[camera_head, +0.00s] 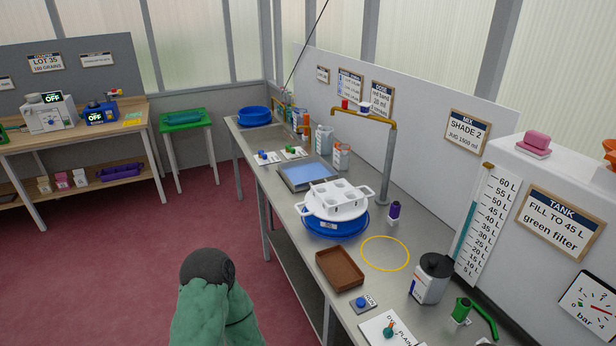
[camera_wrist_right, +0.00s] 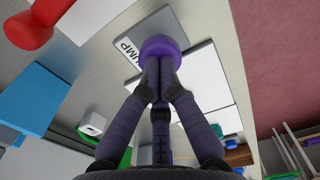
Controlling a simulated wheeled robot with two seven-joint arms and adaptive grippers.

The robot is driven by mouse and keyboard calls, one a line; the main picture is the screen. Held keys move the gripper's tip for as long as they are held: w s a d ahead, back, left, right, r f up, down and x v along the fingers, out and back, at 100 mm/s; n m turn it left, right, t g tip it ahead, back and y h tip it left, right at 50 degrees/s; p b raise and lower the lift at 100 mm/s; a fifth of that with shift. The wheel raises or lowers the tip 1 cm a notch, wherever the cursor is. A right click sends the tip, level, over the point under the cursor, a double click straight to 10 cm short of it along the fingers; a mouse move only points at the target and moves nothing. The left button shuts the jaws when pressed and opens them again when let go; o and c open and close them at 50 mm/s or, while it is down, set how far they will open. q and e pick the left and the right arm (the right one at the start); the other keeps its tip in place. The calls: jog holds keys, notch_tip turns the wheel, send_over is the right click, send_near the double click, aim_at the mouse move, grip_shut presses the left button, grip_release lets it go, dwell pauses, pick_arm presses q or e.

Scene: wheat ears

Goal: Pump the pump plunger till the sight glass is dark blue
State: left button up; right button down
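The pump plunger's purple knob (camera_wrist_right: 160,50) shows at the top middle of the right wrist view, beside a white plate (camera_wrist_right: 128,48) lettered in black, partly covered, with "UMP" readable. My right gripper (camera_wrist_right: 158,72) has its dark purple fingers drawn together, with the tips at the knob's near edge. They look shut against the knob rather than around it; whether they press it down cannot be told. I cannot make out the sight glass in either view. In the head view only a green arm link of mine with a dark joint shows at the bottom; no gripper is seen there.
The right wrist view also shows a red knob (camera_wrist_right: 28,25) and a blue block (camera_wrist_right: 40,95). In the head view a long metal bench carries a brown tray (camera_head: 340,268), a blue basin (camera_head: 335,224) and a black-lidded container (camera_head: 431,279). The red floor at left is clear.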

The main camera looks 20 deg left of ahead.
jog(key=shift+r+p, duration=1.3)
jog(key=shift+r, duration=0.5)
notch_tip(320, 180, up, 6)
jog(key=p, duration=0.4)
